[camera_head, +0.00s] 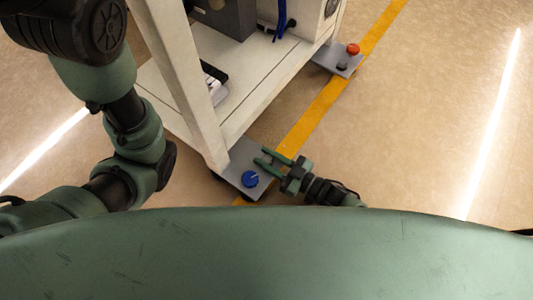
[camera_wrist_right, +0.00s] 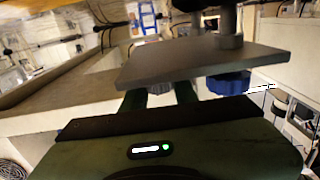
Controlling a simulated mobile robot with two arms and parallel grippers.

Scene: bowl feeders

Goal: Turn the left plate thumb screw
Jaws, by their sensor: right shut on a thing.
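The left plate (camera_head: 237,160) is a flat grey plate at the near foot of the white cart. It carries a round blue knob (camera_head: 249,179), apart from my fingers. My right gripper (camera_head: 262,156) reaches over the plate from the right, with its two green fingertips spread slightly over the plate. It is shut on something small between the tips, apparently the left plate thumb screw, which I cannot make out. In the right wrist view the plate (camera_wrist_right: 195,62) hides the fingertips, and the blue knob (camera_wrist_right: 230,83) shows to their right. My left gripper is not in view.
The white cart (camera_head: 189,85) stands left of and above the plate. A second grey plate (camera_head: 328,60) with a red knob (camera_head: 352,48) and a black knob (camera_head: 342,66) is at its far foot. A yellow floor line (camera_head: 310,118) runs past both plates. The floor to the right is clear.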

